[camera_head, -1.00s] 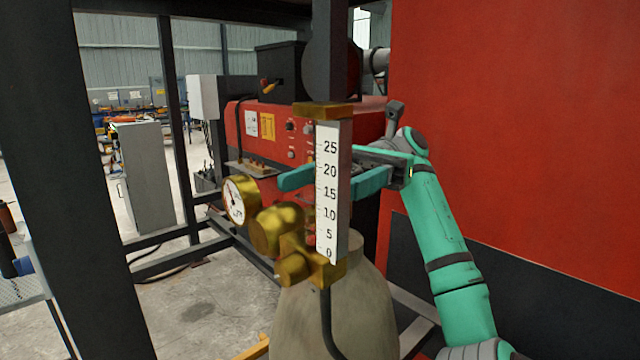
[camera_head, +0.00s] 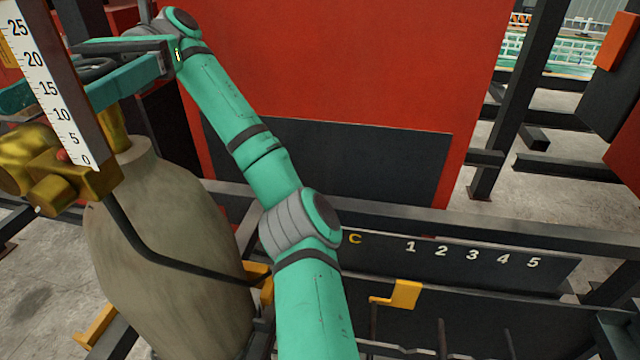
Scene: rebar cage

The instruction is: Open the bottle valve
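The grey-beige gas bottle (camera_head: 165,240) stands upright at the left. Brass fittings (camera_head: 30,165) and a white scale plate (camera_head: 48,85) sit at its top, in front of my gripper. A dark round handwheel (camera_head: 97,67), apparently the bottle valve, shows partly above the brass neck (camera_head: 113,128). My gripper (camera_head: 90,75) comes in from the right at the height of the wheel. Its teal fingers are spread apart, one on the near side and one on the far side of the wheel.
A black hose (camera_head: 150,250) runs down the bottle's front. A red cabinet wall (camera_head: 350,70) stands behind my arm. A dark rail marked C and with numbers (camera_head: 470,255) and a yellow bracket (camera_head: 397,293) lie at the right. Dark posts (camera_head: 520,90) stand farther right.

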